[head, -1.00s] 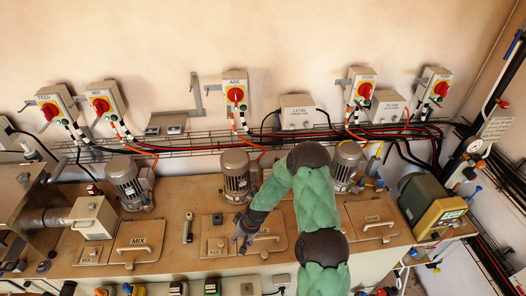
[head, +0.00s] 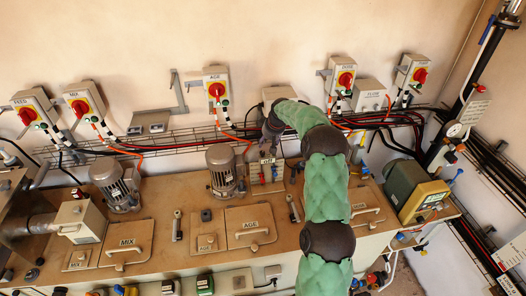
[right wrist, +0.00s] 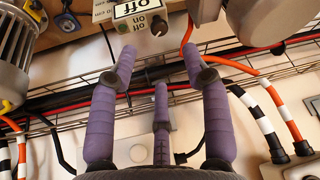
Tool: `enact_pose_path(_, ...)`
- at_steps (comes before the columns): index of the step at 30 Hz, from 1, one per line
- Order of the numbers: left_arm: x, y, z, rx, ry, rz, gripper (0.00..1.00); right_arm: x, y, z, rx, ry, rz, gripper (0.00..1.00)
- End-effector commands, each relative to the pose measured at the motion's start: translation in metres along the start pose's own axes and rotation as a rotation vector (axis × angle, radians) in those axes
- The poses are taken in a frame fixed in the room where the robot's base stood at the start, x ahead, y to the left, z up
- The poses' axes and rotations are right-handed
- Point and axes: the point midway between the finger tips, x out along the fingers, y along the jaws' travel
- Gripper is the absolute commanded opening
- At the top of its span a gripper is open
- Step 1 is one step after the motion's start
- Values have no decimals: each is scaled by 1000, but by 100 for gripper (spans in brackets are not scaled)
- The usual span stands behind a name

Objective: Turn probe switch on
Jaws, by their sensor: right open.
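A small white box (right wrist: 140,14) with "off" and "on" lettering and a small dark knob (right wrist: 159,27) is at the top of the right wrist view. It seems to be the probe box (head: 267,160) standing on the tank top, right of the AGE motor. My right gripper (head: 270,135) is just above and behind it in the head view. In the right wrist view my purple fingers (right wrist: 160,58) are spread and empty, pointing towards the box, with the knob ahead between the fingertips. Contact is not visible. My left gripper is not in view.
A wire cable tray (head: 185,143) with black, red and orange cables runs along the wall close by. The AGE motor (head: 222,170) stands left of my gripper. Red rotary switch boxes, such as AGE (head: 216,90), hang above. The AGE lid (head: 250,228) in front is clear.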

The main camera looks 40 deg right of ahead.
Motion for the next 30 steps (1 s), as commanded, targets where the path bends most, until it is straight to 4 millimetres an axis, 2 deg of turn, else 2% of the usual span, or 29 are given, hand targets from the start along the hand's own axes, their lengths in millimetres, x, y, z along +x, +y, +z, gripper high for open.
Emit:
enact_pose_path(6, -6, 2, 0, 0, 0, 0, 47, 40, 0, 1, 1, -2, -1, 48)
enact_pose_path(15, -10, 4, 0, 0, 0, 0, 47, 78, 0, 0, 1, 1, 0, 48)
enact_pose_path(21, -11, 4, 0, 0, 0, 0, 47, 88, 0, 0, 1, 2, 1, 48)
enact_pose_path(29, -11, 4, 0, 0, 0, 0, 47, 90, 0, 0, 1, 2, 1, 48)
enact_pose_path(30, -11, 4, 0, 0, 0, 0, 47, 90, 0, 0, 1, 2, 1, 45)
